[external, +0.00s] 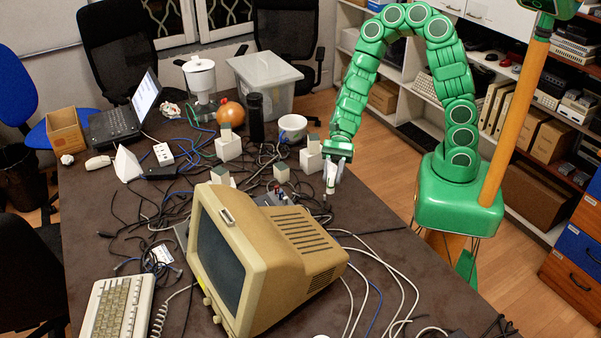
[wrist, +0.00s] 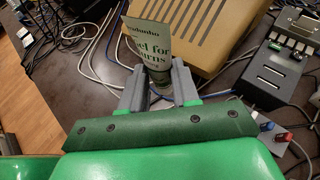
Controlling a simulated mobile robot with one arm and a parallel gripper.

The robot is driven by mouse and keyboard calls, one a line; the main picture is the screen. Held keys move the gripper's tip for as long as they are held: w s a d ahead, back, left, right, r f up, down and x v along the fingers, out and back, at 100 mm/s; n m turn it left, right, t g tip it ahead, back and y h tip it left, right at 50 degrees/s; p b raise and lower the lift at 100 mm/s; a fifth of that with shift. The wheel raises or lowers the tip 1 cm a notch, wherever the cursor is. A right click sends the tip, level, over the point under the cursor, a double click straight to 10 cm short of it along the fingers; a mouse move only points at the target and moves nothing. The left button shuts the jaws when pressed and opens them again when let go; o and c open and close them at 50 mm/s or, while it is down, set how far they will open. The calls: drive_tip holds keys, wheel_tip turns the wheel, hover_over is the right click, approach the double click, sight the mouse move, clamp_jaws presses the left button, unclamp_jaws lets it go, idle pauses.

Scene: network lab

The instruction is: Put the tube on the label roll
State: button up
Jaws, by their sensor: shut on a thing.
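The tube (wrist: 148,45), pale with dark green print, stands between the two grey fingers of my gripper (wrist: 158,88) in the wrist view. The fingers are shut on its lower end. In the external view my gripper (external: 339,152) points down over the right side of the table, and the tube (external: 330,178) shows small and pale below it, right of the beige monitor's back. I cannot pick out the label roll for certain. A white round thing (external: 293,127) with an open top stands behind and left of my gripper.
The beige monitor (external: 270,255) fills the front middle of the table. Several white blocks with grey tops (external: 312,155) stand close to my gripper. Loose cables cover much of the tabletop. A black device (wrist: 270,78) lies right in the wrist view. A clear bin (external: 265,82) stands at the back.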

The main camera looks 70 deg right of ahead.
wheel_tip(320, 180, up, 9)
drive_tip(key=s+a+r, duration=0.2)
drive_tip(key=a+r, duration=0.1)
drive_tip(key=a, duration=1.3)
drive_tip(key=s+a+f+m+t, duration=0.3)
drive_tip(key=s+a, duration=1.1)
drive_tip(key=a, duration=0.3)
drive_tip(key=w+a+f, duration=0.2)
drive_tip(key=a+f, duration=0.2)
drive_tip(key=w+a+f, duration=0.2)
drive_tip(key=a+f, duration=0.2)
drive_tip(key=f, duration=0.1)
drive_tip(key=w+a+f, duration=0.2)
drive_tip(key=a+f, duration=0.2)
drive_tip(key=f, duration=0.1)
drive_tip(key=shift+w+f, duration=0.2)
drive_tip(key=shift+w, duration=0.15)
drive_tip(key=shift+w+a+f, duration=0.15)
drive_tip(key=shift+a+f, duration=0.05)
drive_tip(key=shift+f, duration=1.65)
clamp_jaws()
